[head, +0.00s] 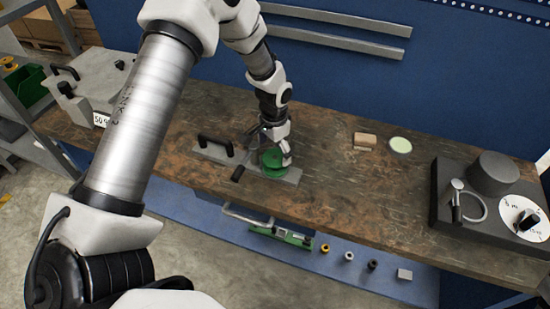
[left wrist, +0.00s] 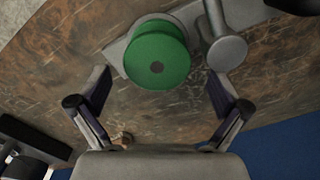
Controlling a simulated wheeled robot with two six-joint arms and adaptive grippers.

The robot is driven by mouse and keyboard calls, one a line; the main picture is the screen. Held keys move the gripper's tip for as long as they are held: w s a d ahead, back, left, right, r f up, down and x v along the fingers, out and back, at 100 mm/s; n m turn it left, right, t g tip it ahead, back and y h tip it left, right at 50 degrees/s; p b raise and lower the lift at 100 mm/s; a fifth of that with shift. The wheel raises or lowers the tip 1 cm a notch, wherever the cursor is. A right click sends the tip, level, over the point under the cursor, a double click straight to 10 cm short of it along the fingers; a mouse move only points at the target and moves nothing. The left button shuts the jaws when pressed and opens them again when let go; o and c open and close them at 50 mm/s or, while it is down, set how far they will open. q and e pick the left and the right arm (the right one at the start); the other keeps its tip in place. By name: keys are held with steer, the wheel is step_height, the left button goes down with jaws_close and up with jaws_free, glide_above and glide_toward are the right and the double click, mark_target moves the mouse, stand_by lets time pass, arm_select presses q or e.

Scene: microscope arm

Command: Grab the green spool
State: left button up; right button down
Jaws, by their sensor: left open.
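The green spool (head: 272,161) stands on a grey metal base plate (head: 213,151) on the wooden workbench, partly hidden by my left gripper in the head view. In the left wrist view the spool (left wrist: 157,58) shows its round green face with a dark centre hole, just beyond the fingertips. My left gripper (head: 276,150) is at the spool; in the left wrist view its fingers (left wrist: 157,85) are spread wide, one on each side below the spool, with nothing between them. I cannot tell whether a finger touches it. My right gripper is not in view.
A grey rounded metal part (left wrist: 226,52) stands close beside the spool. A black handle (head: 215,144) rises from the plate's left end. A wooden block (head: 364,140), a pale green disc (head: 400,145) and a dark grey device (head: 490,205) lie to the right. The bench between is clear.

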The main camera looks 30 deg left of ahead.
mark_target(275, 157)
arm_select(q)
steer(key=shift+s+d+f+p, duration=0.1)
steer(key=shift+d+f+p, duration=0.1)
steer(key=shift+f, duration=0.45)
steer(key=shift+d+f+p, duration=0.1)
steer(key=shift+f+p, duration=0.05)
steer(key=shift+f, duration=0.45)
steer(key=shift+a+f, duration=0.1)
steer(key=shift+f, duration=0.3)
steer(key=shift+r, duration=0.1)
steer(key=c, duration=1.2)
